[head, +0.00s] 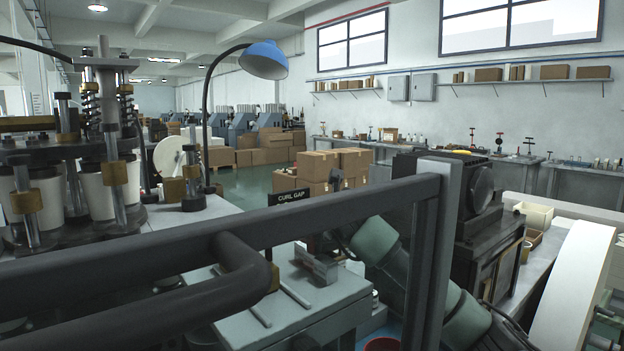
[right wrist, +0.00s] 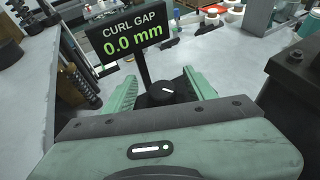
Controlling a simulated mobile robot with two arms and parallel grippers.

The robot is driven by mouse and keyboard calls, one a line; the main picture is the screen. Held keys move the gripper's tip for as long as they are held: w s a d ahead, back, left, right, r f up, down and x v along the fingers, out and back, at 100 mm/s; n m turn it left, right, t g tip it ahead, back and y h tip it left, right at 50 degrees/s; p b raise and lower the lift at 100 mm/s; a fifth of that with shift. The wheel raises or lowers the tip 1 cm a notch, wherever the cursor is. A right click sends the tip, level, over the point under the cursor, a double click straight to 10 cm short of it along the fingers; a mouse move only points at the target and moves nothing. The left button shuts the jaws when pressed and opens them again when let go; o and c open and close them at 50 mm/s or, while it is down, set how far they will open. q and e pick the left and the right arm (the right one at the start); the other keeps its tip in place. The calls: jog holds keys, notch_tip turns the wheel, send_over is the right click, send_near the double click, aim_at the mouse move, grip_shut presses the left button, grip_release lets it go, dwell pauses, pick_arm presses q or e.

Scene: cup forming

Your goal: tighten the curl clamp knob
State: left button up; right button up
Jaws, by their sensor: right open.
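The curl clamp knob (right wrist: 166,92) is a round black dial with a short white mark, seen in the right wrist view. My right gripper (right wrist: 159,77) is open, with one green finger on each side of the knob. I cannot tell whether either finger touches it. A black display (right wrist: 132,39) on a post behind the knob reads "CURL GAP 0.0 mm". In the head view the CURL GAP sign (head: 289,197) shows above a dark rail, and the knob is not visible there. My left gripper is not in view.
A dark metal guard rail (head: 150,252) with an upright post crosses the front of the head view. A machine with white cups (head: 96,190) stands at left. Cardboard boxes (head: 322,166) stand behind. A dark machine (head: 482,190) and a workbench are at right.

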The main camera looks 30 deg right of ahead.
notch_tip(320, 180, up, 18)
jog(key=shift+p, duration=0.3)
